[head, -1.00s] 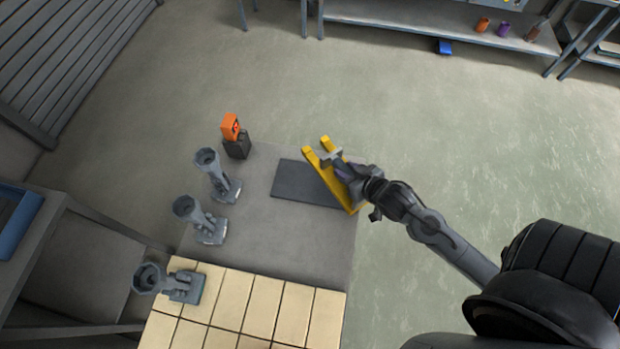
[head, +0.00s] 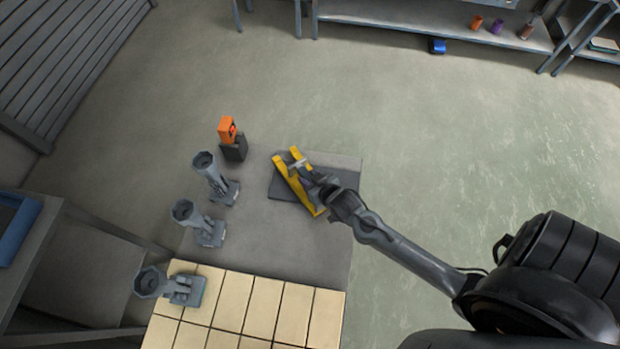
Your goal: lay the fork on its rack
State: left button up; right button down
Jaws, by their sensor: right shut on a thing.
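A yellow two-pronged piece, which I take to be the fork (head: 290,180), is held in my right gripper (head: 304,170). The gripper is shut on it, and the prongs point up and left in the head view. The fork overlaps a flat dark grey slab (head: 338,197) on the grey tabletop. This slab may be the rack; I cannot be sure. I cannot tell whether the fork touches it. The gripper and wrist hide part of the fork and slab. My left gripper is out of view.
Several grey funnel-topped stands line the table's left side, including a middle one (head: 185,212). An orange device (head: 227,129) on a dark block (head: 234,149) is at the back left corner. Cream tiles (head: 233,299) cover the front. The grey tabletop (head: 285,245) between is clear.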

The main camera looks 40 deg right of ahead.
jog(key=shift+f, duration=0.3)
jog(key=c, duration=1.2)
grip_release()
jog(key=shift+f, duration=0.15)
jog(key=o, duration=0.5)
jog(key=shift+c, duration=0.2)
jog(key=s+a+r+n+g+y, duration=0.1)
jog(key=s+a+r+n+g, duration=0.1)
jog(key=s, duration=0.7)
jog(key=s+a+r+n+g+y, duration=0.1)
jog(key=s+a+r+g, duration=0.4)
jog(key=s+r, duration=0.3)
jog(key=shift+s+a+r+n, duration=0.4)
jog(key=shift+s+a, duration=0.3)
jog(key=shift+a, duration=0.15)
